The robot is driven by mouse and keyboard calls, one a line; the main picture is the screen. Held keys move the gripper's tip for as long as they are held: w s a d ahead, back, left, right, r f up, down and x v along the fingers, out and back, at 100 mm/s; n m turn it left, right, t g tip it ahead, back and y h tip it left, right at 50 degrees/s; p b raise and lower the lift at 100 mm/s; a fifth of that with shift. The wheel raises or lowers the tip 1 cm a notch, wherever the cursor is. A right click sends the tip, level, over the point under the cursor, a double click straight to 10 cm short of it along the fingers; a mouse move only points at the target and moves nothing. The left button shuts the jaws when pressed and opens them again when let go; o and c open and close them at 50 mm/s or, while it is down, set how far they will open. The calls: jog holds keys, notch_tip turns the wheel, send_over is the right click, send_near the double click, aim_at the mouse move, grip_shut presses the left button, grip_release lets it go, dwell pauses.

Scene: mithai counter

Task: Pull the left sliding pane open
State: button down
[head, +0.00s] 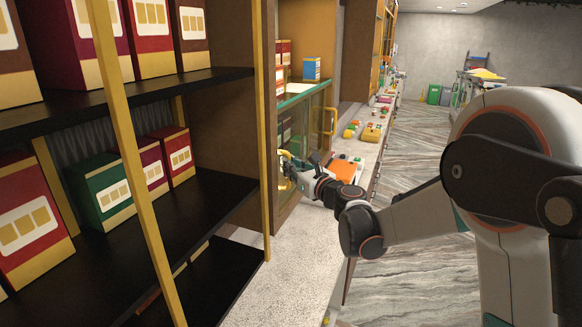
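The glass-fronted cabinet with sliding panes (303,122) stands on the counter beyond the near shelves, with a teal top edge and brass-coloured frame. I see its front at a steep angle, so the left pane is hard to tell from the right one. A brass-coloured handle (331,121) shows toward the cabinet's far right. My gripper (288,172) is at the lower near side of the cabinet front, close to brass-coloured parts there. The fingers are small and overlap these parts. I cannot tell whether they are open or shut, or whether they touch a handle.
Tall shelves with several boxes (99,193) fill the left. A pale counter (283,277) runs below and past the cabinet. An orange tray (345,172) and several small items lie farther along it.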

jog(key=b, duration=0.4)
send_near(303, 139)
jog(key=x, duration=0.4)
jog(key=shift+w+f, duration=0.1)
jog(key=shift+w, duration=0.35)
jog(key=c, duration=1.9)
grip_release()
jog(key=v, duration=1.2)
